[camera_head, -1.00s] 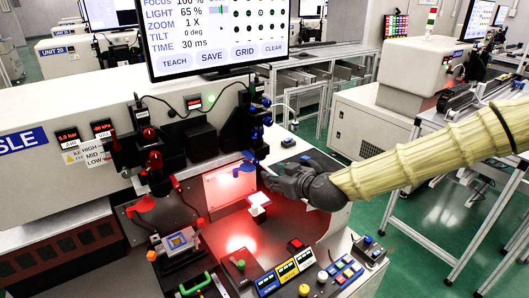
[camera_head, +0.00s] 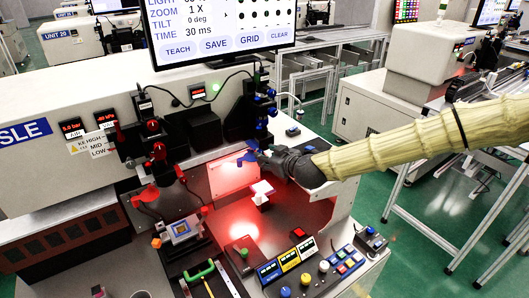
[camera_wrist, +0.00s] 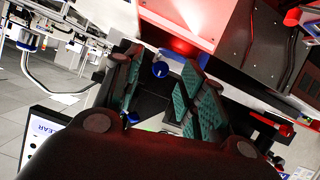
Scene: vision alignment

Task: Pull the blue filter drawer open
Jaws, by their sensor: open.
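A blue part (camera_head: 248,157), which may be the drawer's handle, shows just left of my gripper (camera_head: 257,155) in the head view, below the black column on the right of the machine. In the wrist view, a round blue piece (camera_wrist: 160,69) sits between the tips of my gripper (camera_wrist: 160,78). The two teal-padded fingers are apart, with a gap to the blue piece on the right side; contact on the left cannot be told. The drawer's body cannot be made out; dark parts and the fingers hide what lies around it.
A red part (camera_head: 148,194) stands at the left of the red-lit work plate (camera_head: 232,228). A small white block (camera_head: 261,188) lies under my gripper. A control panel with knobs (camera_head: 310,272) lies in front. The monitor (camera_head: 220,30) hangs above; a grey side wall (camera_head: 342,205) stands at right.

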